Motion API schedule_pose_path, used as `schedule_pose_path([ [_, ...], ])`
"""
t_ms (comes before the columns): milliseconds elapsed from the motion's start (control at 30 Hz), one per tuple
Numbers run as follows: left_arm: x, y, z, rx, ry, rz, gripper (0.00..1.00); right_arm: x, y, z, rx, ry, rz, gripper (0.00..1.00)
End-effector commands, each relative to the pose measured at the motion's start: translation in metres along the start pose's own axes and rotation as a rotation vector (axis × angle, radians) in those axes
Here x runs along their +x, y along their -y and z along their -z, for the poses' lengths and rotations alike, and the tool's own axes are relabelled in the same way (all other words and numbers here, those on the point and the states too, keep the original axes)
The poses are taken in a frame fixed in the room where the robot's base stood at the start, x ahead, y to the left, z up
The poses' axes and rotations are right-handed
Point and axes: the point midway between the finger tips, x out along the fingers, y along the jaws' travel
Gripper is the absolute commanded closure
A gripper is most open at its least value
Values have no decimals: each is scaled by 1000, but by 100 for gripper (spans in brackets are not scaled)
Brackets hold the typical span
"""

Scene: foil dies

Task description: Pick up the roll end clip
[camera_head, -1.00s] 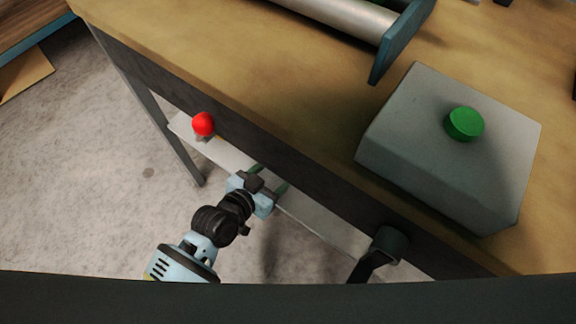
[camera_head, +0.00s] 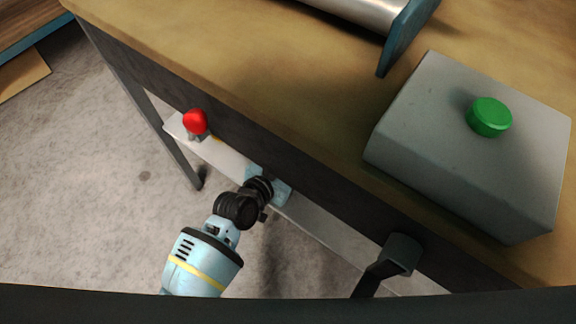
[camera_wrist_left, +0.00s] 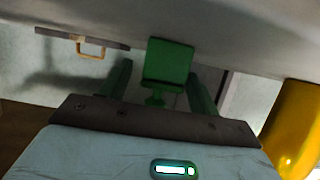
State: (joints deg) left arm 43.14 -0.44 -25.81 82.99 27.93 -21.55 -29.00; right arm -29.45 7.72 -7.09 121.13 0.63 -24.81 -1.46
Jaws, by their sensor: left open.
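A green clip-like piece (camera_wrist_left: 168,62), which looks like the roll end clip, stands in the upper middle of the left wrist view, with a narrow stem below its flat plate. My left gripper (camera_wrist_left: 160,75) is open, with one green finger on each side of this piece. Gaps show between the fingers and the piece, so it is not gripped. In the head view my left gripper (camera_head: 270,184) is at the light rail below the table's front edge. Its fingers and the green piece are hidden there. My right gripper is not in view.
A red knob (camera_head: 195,121) sits on the rail (camera_head: 228,157). A grey box with a green button (camera_head: 489,117) and a metal roller (camera_head: 365,12) are on the table. A black bracket (camera_head: 400,255) hangs at the front edge. A yellow part (camera_wrist_left: 293,125) is close on the wrist view's right.

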Motion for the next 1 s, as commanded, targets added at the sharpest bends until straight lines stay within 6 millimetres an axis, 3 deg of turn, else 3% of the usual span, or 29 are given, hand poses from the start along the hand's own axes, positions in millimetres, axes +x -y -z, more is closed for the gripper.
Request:
schedule_pose_path([
  [300,6,0,1,1,-1,0,38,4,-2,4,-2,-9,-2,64],
  [667,6,0,1,1,0,0,84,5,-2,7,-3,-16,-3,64],
  [1000,5,0,4,1,-1,0,86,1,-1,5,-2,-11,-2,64],
])
